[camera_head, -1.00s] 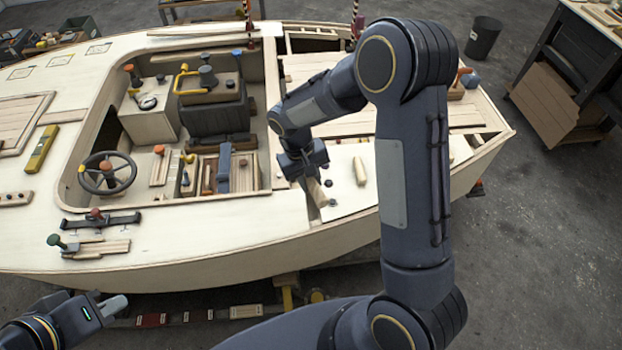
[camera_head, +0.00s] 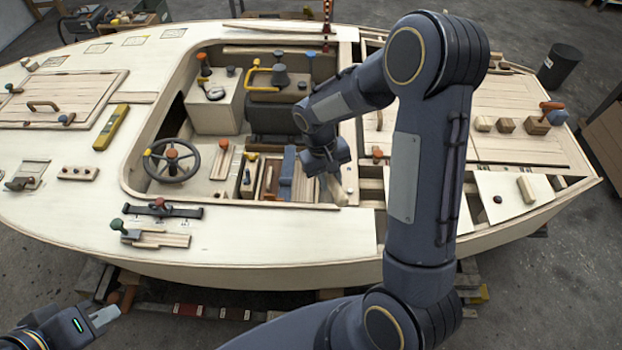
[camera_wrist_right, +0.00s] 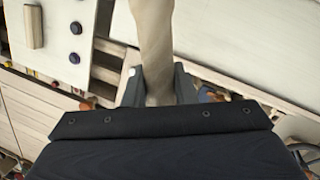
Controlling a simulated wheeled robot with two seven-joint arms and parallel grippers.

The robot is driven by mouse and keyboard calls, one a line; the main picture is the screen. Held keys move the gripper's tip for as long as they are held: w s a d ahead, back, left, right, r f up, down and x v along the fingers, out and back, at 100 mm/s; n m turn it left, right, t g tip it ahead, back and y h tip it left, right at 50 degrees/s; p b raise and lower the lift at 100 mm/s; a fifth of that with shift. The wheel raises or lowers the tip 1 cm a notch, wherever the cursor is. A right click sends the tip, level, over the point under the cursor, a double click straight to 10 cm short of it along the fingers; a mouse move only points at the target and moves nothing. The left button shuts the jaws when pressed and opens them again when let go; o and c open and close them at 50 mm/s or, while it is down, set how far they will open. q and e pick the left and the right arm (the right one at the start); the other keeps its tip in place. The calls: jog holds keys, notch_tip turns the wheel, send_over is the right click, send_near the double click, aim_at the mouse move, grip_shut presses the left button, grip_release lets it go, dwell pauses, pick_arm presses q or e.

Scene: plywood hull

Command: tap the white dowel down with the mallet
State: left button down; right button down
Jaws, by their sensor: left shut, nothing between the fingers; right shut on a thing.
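My right gripper (camera_head: 328,168) hangs over the boat's cockpit, near its right end. It is shut on a pale wooden handle, seen between the fingers in the right wrist view (camera_wrist_right: 152,42); I take it for the mallet's. The mallet's head cannot be made out. A small white spot (camera_wrist_right: 132,72) shows by the left finger; I cannot tell whether it is the white dowel. Two dark blue pegs (camera_wrist_right: 75,43) stand on a pale panel, well apart from the gripper; one dark peg shows in the head view (camera_head: 497,199). My left gripper (camera_head: 105,318) is shut and empty at the lower left.
A pale block (camera_head: 526,190) lies on the pale panel (camera_head: 512,208) at the right. The cockpit holds a steering wheel (camera_head: 172,160) and several tools and fittings. My right arm hides part of the deck. The near deck (camera_head: 290,233) is largely clear.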

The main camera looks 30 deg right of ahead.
jog(key=s+d+m+b, duration=0.2)
jog(key=s+d, duration=0.3)
jog(key=d, duration=0.2)
jog(key=w+b+x, duration=0.1)
jog(key=b+x, duration=0.2)
jog(key=x, duration=0.3)
jog(key=shift+a+f, duration=0.15)
jog(key=shift+a, duration=0.05)
jog(key=shift+s, duration=0.15)
jog(key=b+x, duration=0.4)
jog(key=w+b+x, duration=0.1)
jog(key=x, duration=0.1)
jog(key=shift+a+f+b, duration=0.1)
jog(key=shift+a+b, duration=0.3)
jog(key=shift+a, duration=0.1)
jog(key=shift+w+r+g+p, duration=0.1)
jog(key=shift+r+g+p, duration=0.2)
jog(key=shift+r+p, duration=0.6)
notch_tip(320, 180, up, 5)
jog(key=p, duration=0.3)
jog(key=shift+f, duration=0.25)
jog(key=shift+f+b, duration=0.4)
jog(key=shift+f, duration=0.1)
